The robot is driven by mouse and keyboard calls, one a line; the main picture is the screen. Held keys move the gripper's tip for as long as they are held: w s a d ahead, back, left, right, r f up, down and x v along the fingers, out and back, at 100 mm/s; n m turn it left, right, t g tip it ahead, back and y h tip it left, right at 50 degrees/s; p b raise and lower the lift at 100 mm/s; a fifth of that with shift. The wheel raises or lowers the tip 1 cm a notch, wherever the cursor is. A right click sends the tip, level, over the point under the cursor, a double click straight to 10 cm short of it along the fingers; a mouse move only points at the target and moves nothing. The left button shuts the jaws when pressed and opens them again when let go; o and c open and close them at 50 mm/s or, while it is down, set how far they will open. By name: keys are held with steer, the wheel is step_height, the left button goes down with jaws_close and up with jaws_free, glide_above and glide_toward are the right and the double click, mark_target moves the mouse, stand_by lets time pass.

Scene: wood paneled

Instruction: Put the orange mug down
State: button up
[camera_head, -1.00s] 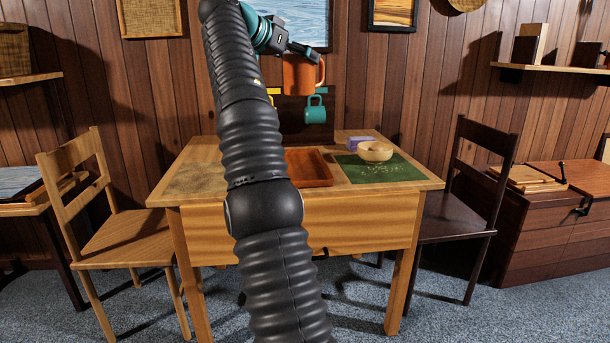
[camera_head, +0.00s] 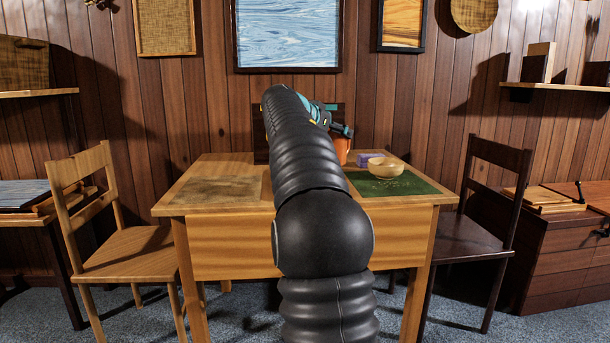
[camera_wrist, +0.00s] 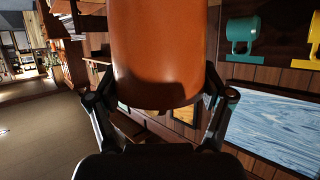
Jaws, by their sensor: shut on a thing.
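The orange mug (camera_head: 342,152) shows low over the back part of the wooden table, beside my arm; its lower part is hidden and I cannot tell whether it touches anything. My gripper (camera_head: 341,131) is at its top. In the wrist view the orange mug (camera_wrist: 160,50) fills the upper middle, with a finger of my gripper (camera_wrist: 160,98) on each side; the gripper is shut on it.
The table (camera_head: 228,255) bears a green mat (camera_head: 425,187) with a wooden bowl (camera_head: 384,168), and a purple box (camera_head: 368,158). My arm hides the table's middle. Chairs stand left (camera_head: 130,245) and right (camera_head: 465,230). The wrist view shows a teal mug (camera_wrist: 242,36) and a yellow mug (camera_wrist: 314,36).

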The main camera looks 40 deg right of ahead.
steer(key=shift+w+a+f, duration=0.4)
steer(key=shift+w+f, duration=1.25)
steer(key=shift+w+a+f, duration=0.45)
steer(key=shift+w+f, duration=1.15)
steer(key=shift+w+a+f, duration=0.4)
steer(key=shift+w+f, duration=1.25)
steer(key=shift+f, duration=0.2)
steer(key=o, duration=1.3)
steer(key=shift+r, duration=0.1)
steer(key=shift+a+r, duration=0.1)
steer(key=shift+r, duration=0.1)
steer(key=b+v, duration=0.1)
steer(key=v, duration=1)
steer(key=shift+s+a, duration=0.1)
steer(key=shift+a, duration=0.3)
